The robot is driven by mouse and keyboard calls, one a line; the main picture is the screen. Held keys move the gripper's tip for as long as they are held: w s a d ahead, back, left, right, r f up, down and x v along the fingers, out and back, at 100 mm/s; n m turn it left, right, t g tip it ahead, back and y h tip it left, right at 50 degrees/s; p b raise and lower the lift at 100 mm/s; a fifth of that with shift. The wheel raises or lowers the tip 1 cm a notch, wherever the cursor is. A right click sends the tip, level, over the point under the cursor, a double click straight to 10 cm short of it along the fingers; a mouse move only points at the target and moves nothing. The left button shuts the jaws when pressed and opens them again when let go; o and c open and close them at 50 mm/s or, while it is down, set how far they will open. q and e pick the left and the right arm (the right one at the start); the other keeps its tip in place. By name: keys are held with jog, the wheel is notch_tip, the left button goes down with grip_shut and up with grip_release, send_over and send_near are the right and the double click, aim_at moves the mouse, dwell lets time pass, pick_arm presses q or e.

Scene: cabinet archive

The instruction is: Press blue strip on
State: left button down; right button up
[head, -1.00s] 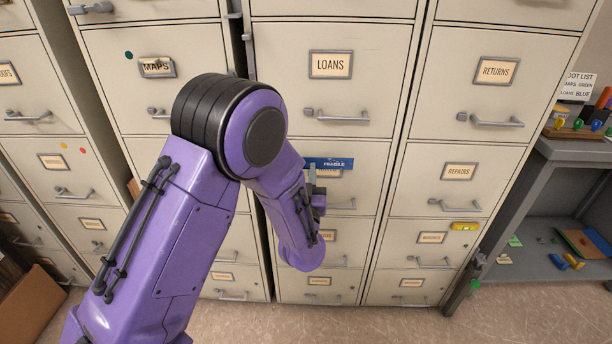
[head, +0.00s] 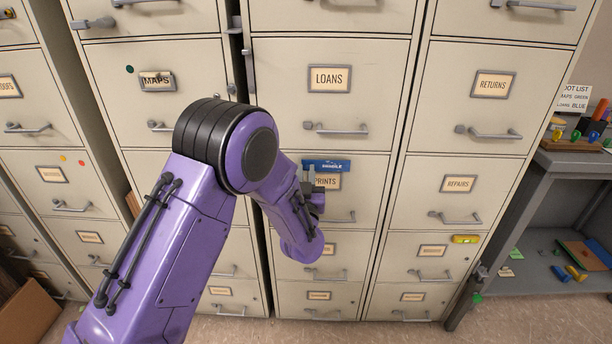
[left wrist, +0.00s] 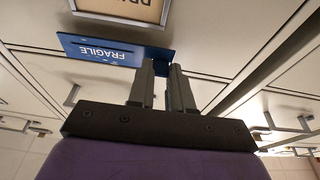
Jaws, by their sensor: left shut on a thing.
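The blue strip (head: 326,166), marked FRAGILE, is level and just above the PRINTS label (head: 327,181), in front of the upper part of that drawer. I cannot tell if its back touches the drawer face. In the left wrist view, the strip (left wrist: 100,48) reaches left from the fingertips, and part of the label frame (left wrist: 122,10) shows. My left gripper (left wrist: 170,66) is shut on one end of the strip. In the head view, my left gripper (head: 314,180) is partly hidden by my purple wrist. My right gripper is out of view.
The LOANS drawer (head: 328,78) is above, with its handle (head: 336,129) close over the strip. The MAPS drawer (head: 156,81) has a green dot. A grey shelf (head: 560,158) with a DOT LIST card (head: 574,97) stands at right.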

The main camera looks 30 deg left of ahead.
pick_arm(q)
jog(key=shift+w+a, duration=0.35)
jog(key=shift+w, duration=0.25)
dwell(0.3)
jog(key=shift+c, duration=2.4)
grip_release()
jog(key=v, duration=0.6)
jog(key=b+v, duration=0.1)
jog(key=v, duration=0.9)
jog(key=shift+s+d, duration=0.2)
jog(key=shift+f, duration=0.1)
